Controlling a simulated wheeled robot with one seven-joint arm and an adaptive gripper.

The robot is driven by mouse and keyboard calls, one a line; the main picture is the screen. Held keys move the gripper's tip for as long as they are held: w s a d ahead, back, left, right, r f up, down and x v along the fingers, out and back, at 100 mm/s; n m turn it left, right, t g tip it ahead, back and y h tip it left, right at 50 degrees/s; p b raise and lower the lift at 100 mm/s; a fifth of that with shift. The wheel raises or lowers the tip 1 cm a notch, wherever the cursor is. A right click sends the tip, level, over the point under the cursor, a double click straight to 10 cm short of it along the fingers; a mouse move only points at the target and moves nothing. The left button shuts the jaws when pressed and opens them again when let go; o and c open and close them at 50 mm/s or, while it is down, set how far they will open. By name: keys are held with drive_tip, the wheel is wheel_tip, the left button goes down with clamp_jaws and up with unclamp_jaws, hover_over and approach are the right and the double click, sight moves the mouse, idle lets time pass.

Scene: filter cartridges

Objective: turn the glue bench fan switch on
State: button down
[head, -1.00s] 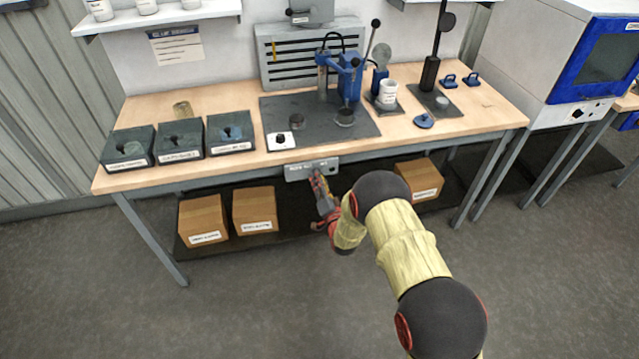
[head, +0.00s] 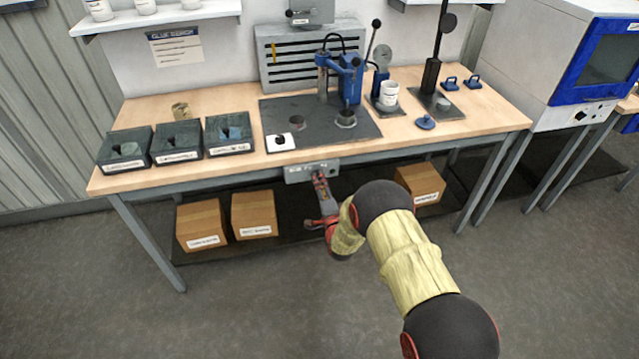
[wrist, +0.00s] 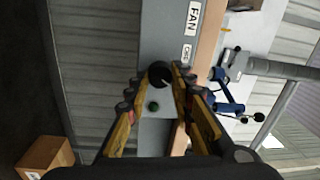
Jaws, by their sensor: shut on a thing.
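The fan switch panel is a grey plate (head: 296,174) on the front edge of the glue bench (head: 240,172). In the wrist view the panel (wrist: 158,40) carries a FAN label (wrist: 193,17), a round black knob (wrist: 159,74) and a small green lamp (wrist: 153,106). I cannot tell whether the lamp is lit. My gripper (wrist: 160,82) has its two fingertips on either side of the knob and is shut on it. In the head view my gripper (head: 319,178) is at the panel and hides part of it, including the knob.
Cardboard boxes (head: 254,214) stand on the lower shelf behind and beside my arm. The floor in front is clear.

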drive_tip(key=shift+d, duration=0.1)
drive_tip(key=c, duration=1.6)
unclamp_jaws()
drive_tip(key=shift+o, duration=0.3)
drive_tip(key=v, duration=1.2)
